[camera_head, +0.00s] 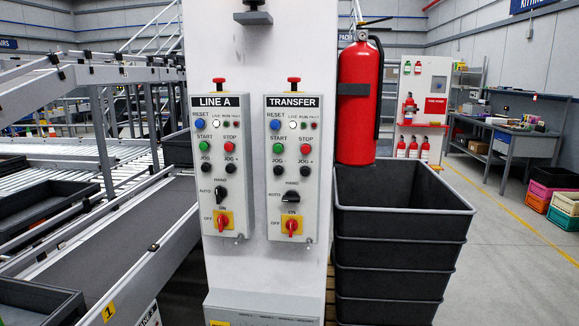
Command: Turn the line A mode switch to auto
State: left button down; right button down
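The Line A panel (218,101) is a light grey box on the left of the white column. Its mode switch (221,194) is a black knob below the green, red and black buttons, with HAND marked above it and AUTO to its left. The knob looks upright, toward HAND. Below it is a red ON/OFF switch (223,220) on a yellow plate. The Transfer panel (293,101) stands to the right with a similar mode knob (291,197), which looks turned more sideways, toward AUTO. Neither of my grippers shows in the head view.
A red fire extinguisher (357,120) hangs right of the panels, above stacked dark grey crates (400,222). A red emergency knob (219,84) tops the Line A panel. Conveyors with a side rail (140,260) lie to the left. The floor (500,270) at right is open.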

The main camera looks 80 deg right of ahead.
aim_at(220, 193)
jog(key=z, duration=2.15)
